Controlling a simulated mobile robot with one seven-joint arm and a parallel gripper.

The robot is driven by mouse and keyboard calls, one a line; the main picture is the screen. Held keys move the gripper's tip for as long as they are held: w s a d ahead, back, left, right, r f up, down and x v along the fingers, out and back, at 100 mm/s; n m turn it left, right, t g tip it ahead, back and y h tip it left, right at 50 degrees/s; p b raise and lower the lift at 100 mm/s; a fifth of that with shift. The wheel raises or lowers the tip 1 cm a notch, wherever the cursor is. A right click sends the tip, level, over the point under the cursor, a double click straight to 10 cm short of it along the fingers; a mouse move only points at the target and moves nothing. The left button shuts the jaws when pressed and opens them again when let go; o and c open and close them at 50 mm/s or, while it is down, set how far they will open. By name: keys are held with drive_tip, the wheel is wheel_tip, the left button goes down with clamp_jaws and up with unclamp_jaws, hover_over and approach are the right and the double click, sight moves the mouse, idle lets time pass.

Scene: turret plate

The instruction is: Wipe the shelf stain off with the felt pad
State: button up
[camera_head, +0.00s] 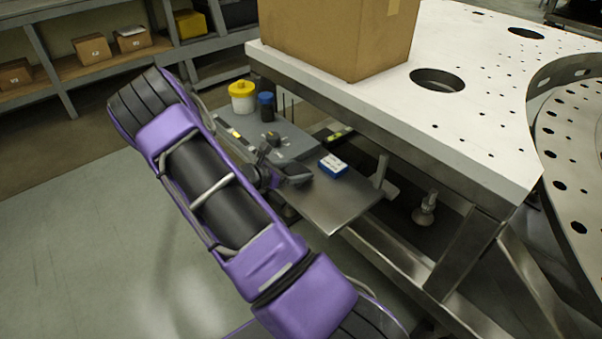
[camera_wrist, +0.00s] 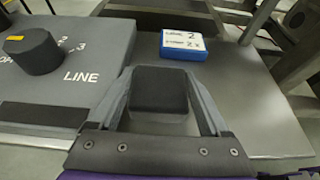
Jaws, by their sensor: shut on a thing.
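The felt pad (camera_wrist: 160,90) is a dark, square block with a paler grey near side. My gripper (camera_wrist: 162,84) is shut on it, one finger on each side. The metal shelf (camera_wrist: 255,112) lies below the pad; I cannot tell whether they touch. In the head view the shelf (camera_head: 338,205) sticks out below the white plate, and my gripper (camera_head: 296,178) is over its left part. The pad is hard to make out there. I see no stain on the bare parts of the shelf; the part under the pad and gripper is hidden.
A blue and white box (camera_wrist: 184,45) sits on the shelf beyond the pad. A grey control box (camera_wrist: 70,60) with a black knob (camera_wrist: 33,52) stands close on the left. The shelf right of my gripper is clear. The white plate (camera_head: 470,110) overhangs behind.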

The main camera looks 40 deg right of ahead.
sight(309, 188)
drive_tip(key=shift+w+a+r, duration=0.15)
drive_tip(key=shift+w, duration=0.35)
drive_tip(key=shift+w+a+r, duration=0.1)
drive_tip(key=shift+w, duration=0.35)
drive_tip(key=shift+r, duration=0.15)
drive_tip(key=shift+s+d, duration=0.15)
drive_tip(key=shift+s, duration=0.6)
drive_tip(key=shift+s+d, duration=0.15)
drive_tip(key=shift+s, duration=0.55)
drive_tip(key=shift+s+d+f, duration=0.1)
drive_tip(key=shift+s+f, duration=0.05)
drive_tip(key=shift+s, duration=0.95)
drive_tip(key=shift+s+d+f, duration=0.1)
drive_tip(key=shift+s, duration=0.95)
drive_tip(key=shift+r+p, duration=2.2)
drive_tip(key=shift+r, duration=0.8)
drive_tip(key=shift+r, duration=0.1)
drive_tip(key=shift+r+p, duration=1.1)
drive_tip(key=shift+r, duration=0.3)
